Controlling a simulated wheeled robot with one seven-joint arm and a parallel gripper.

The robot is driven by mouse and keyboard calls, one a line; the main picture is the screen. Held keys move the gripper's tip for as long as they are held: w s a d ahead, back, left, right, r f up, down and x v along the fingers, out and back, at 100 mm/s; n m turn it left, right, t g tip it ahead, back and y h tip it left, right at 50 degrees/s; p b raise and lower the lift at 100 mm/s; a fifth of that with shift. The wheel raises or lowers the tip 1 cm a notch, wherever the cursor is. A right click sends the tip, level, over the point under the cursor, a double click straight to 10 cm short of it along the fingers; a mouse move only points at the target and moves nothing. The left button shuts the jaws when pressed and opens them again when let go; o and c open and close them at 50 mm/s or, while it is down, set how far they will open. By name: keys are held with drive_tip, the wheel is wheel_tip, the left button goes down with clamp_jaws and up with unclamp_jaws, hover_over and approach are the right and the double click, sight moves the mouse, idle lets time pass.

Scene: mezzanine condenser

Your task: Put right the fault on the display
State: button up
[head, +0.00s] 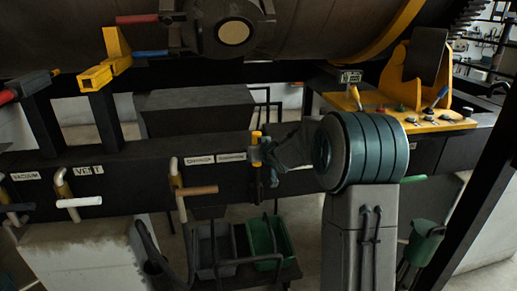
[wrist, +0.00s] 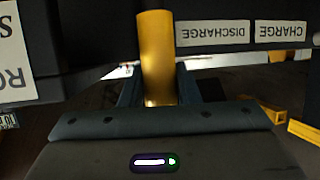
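A small display (head: 350,76) stands on the yellow-topped control console (head: 440,123) at the right in the head view; its text is too small to read. My gripper (head: 262,152) is at the black panel, at an upright yellow bar handle (head: 256,138) just right of the CHARGE and DISCHARGE labels. In the wrist view the yellow handle (wrist: 157,55) stands between my gripper's two dark fingers (wrist: 158,92), which lie close against both its sides. The contact itself is partly hidden. The DISCHARGE label (wrist: 213,33) and CHARGE label (wrist: 281,33) appear upside down there.
Other levers on the panel are a tan-gripped one (head: 197,190) and a white-gripped one (head: 78,202) by the VENT label (head: 88,170). A green bin (head: 268,240) and a grey bin (head: 213,248) stand below. The large drum (head: 300,25) hangs above. A dark post slants at the right.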

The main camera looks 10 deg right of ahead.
drive_tip(key=o, duration=0.4)
drive_tip(key=shift+w, duration=0.2)
drive_tip(key=shift+s, duration=0.15)
drive_tip(key=p+v, duration=0.1)
drive_tip(key=v, duration=1.2)
drive_tip(key=shift+s, duration=0.3)
drive_tip(key=shift+d+r, duration=0.1)
drive_tip(key=s+a+f+g, duration=0.1)
drive_tip(key=s+f+g, duration=0.1)
drive_tip(key=s, duration=0.8)
drive_tip(key=s+a+f+m+g+h+b, duration=0.1)
drive_tip(key=s+a+f+g, duration=0.1)
drive_tip(key=s, duration=0.9)
drive_tip(key=s+a+f+g+h+b, duration=0.1)
drive_tip(key=s+g, duration=0.4)
drive_tip(key=s, duration=0.5)
wheel_tip(320, 180, down, 2)
drive_tip(key=shift+s+a+f+m, duration=0.15)
drive_tip(key=shift+s+a+m, duration=0.25)
drive_tip(key=shift+a, duration=0.05)
